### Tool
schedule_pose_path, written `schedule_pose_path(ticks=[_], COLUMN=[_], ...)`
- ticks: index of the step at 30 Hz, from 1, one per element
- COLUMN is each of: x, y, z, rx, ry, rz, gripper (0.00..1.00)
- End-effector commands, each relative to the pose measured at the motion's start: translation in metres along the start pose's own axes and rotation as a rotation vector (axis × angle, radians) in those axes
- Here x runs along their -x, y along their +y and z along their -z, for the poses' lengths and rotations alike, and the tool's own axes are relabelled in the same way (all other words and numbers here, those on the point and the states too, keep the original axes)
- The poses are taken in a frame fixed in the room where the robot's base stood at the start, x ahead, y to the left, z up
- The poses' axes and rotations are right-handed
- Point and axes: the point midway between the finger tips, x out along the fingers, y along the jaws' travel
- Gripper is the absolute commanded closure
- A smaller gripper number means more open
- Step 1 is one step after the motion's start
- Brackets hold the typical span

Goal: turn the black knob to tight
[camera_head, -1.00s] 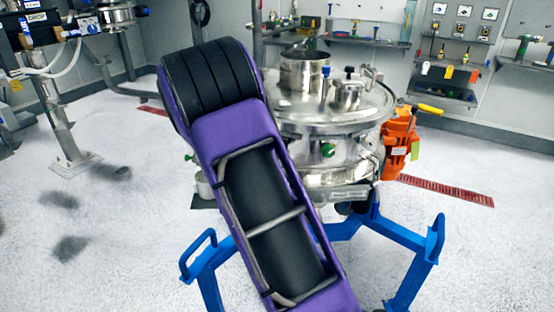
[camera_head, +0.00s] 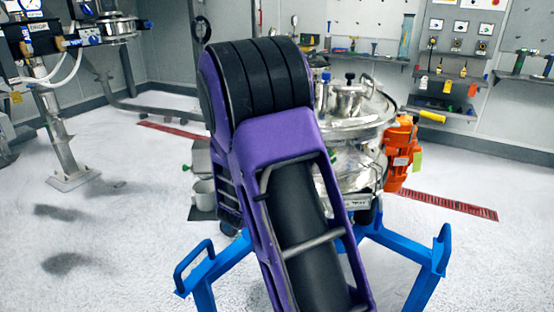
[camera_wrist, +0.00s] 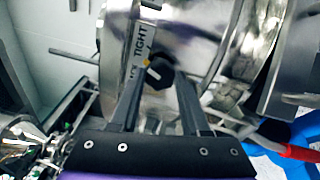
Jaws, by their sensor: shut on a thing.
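The black knob (camera_wrist: 159,72) shows in the wrist view on the side of the shiny steel sifter. A label reading TIGHT (camera_wrist: 141,42) sits just above and left of it. My gripper (camera_wrist: 160,82) has its two dark fingers closed around the knob, one on each side. In the head view the sifter (camera_head: 352,125) stands behind my purple arm, which hides its left part. The gripper and this knob are hidden there. Other black and blue knobs show on top of the sifter.
A blue frame (camera_head: 405,250) stands around the base of the sifter. An orange motor (camera_head: 400,150) is on its right side. A steel stand with hoses (camera_head: 65,140) is at the left. The pale floor is open on both sides.

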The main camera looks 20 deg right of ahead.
Motion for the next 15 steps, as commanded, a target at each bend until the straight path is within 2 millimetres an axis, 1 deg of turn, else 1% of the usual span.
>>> schedule_pose_path(ticks=[6,15], x=[0.0002,0.0004], y=[-0.0007,-0.0007], z=[0.0002,0.0005], rx=[-0.172,-0.324], ry=[0.001,0.001], rz=[0.002,0.001], gripper=[1.00,1.00])
